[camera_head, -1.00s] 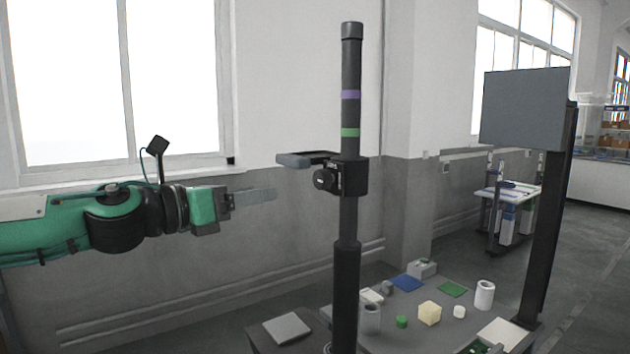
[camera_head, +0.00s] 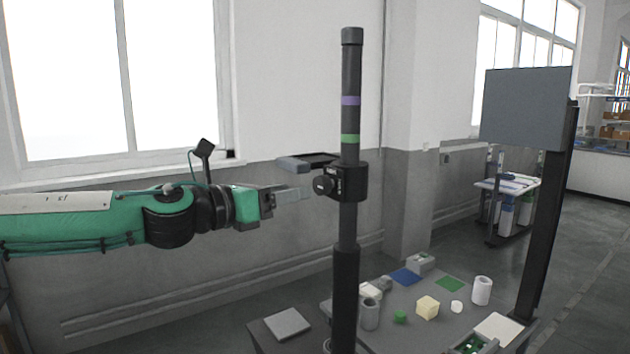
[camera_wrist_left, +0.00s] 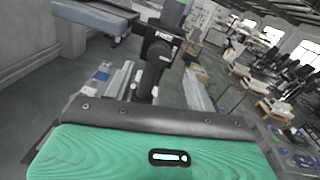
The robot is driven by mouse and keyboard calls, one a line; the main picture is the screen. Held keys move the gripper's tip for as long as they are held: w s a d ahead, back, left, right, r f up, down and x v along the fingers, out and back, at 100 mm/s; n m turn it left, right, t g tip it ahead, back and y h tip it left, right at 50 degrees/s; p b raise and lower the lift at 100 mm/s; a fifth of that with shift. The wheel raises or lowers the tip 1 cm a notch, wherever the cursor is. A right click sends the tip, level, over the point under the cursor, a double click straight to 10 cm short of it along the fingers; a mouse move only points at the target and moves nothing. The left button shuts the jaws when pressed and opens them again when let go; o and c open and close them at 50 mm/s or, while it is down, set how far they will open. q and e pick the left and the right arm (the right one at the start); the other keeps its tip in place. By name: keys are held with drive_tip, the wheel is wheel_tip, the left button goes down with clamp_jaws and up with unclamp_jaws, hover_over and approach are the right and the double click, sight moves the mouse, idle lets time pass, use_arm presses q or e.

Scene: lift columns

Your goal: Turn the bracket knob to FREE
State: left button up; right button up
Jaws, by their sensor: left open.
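The black bracket (camera_head: 352,183) is clamped round the dark upright column (camera_head: 351,120). Its round black knob (camera_head: 324,185) faces the left side; it also shows in the wrist view as a dark knob (camera_wrist_left: 160,50). The knob's setting is too small to read. My left gripper (camera_head: 308,193) is open, its pale fingers level with the knob and just left of it. I cannot tell whether they touch it. My right gripper is not in view.
A grey-ended arm (camera_head: 293,164) juts left from the bracket, just above my left fingers. Purple and green bands ring the column above. Below is a table (camera_head: 385,335) with blocks and cups (camera_head: 482,290). A grey panel (camera_head: 525,108) stands right.

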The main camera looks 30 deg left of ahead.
sight(318, 186)
use_arm(q)
drive_tip(key=shift+p+x, duration=0.75)
drive_tip(key=shift+x, duration=2.55)
drive_tip(key=shift+w, duration=0.1)
drive_tip(key=shift+c, duration=0.3)
drive_tip(key=c, duration=0.9)
